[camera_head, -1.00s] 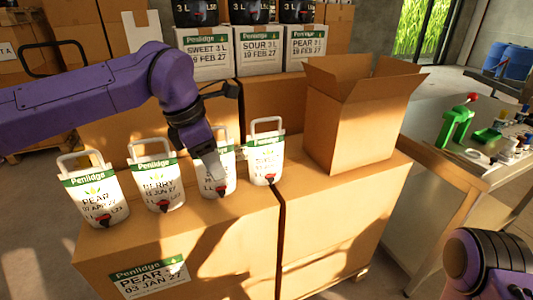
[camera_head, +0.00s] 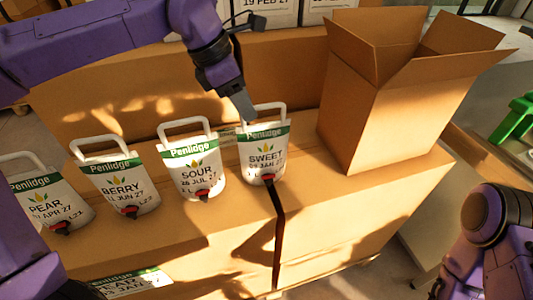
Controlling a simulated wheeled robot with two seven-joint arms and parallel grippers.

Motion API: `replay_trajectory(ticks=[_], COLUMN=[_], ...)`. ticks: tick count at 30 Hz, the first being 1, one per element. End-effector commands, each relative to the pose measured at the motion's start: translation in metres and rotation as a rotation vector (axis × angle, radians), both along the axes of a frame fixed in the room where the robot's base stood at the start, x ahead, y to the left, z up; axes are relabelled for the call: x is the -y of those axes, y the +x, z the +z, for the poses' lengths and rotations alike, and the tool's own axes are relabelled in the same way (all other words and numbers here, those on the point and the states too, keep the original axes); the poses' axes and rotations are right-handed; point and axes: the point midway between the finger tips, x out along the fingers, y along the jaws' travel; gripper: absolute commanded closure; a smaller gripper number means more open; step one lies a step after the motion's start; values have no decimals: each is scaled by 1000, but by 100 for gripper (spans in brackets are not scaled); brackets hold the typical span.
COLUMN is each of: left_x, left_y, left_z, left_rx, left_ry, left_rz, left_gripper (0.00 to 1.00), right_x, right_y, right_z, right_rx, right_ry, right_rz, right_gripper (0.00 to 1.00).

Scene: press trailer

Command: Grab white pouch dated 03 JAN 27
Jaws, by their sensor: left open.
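Several white pouches with green Penlidge bands stand in a row on cardboard boxes. The rightmost is the SWEET pouch (camera_head: 263,158), whose small date appears to read 03 JAN 27. It stands upright, with a white loop handle on top and a red-and-black tap low on its front. My left gripper (camera_head: 245,112) is open, pointing down at the upper left of this pouch, close to its handle. I cannot tell whether it touches the handle. My right arm shows at the lower right; its gripper is out of view.
The SOUR pouch (camera_head: 190,170), BERRY pouch (camera_head: 119,184) and PEAR pouch (camera_head: 48,203) stand to the left. An open cardboard box (camera_head: 372,115) stands close on the right. Larger cardboard boxes (camera_head: 180,85) form a wall behind. A green object (camera_head: 517,118) is on the table at right.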

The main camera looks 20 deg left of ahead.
Motion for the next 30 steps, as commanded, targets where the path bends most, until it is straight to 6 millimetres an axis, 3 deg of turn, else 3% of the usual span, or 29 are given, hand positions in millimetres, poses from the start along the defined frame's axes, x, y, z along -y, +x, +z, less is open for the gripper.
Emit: replay_trajectory(ticks=[11,19,23,30], left_x=[25,27,28,28], left_y=[22,23,23,23], left_z=[-50,-55,-55,-55], left_rx=[-6,-4,-4,-5], left_ry=[2,0,0,1], left_rz=[-3,-2,-3,-5], left_gripper=[58,58,100,100], right_x=[0,0,0,0], right_y=[0,0,0,0], right_z=[12,11,11,11], right_rx=[1,0,0,0], right_ry=[-1,0,0,0], right_rz=[0,0,0,0], right_gripper=[57,57,57,57])
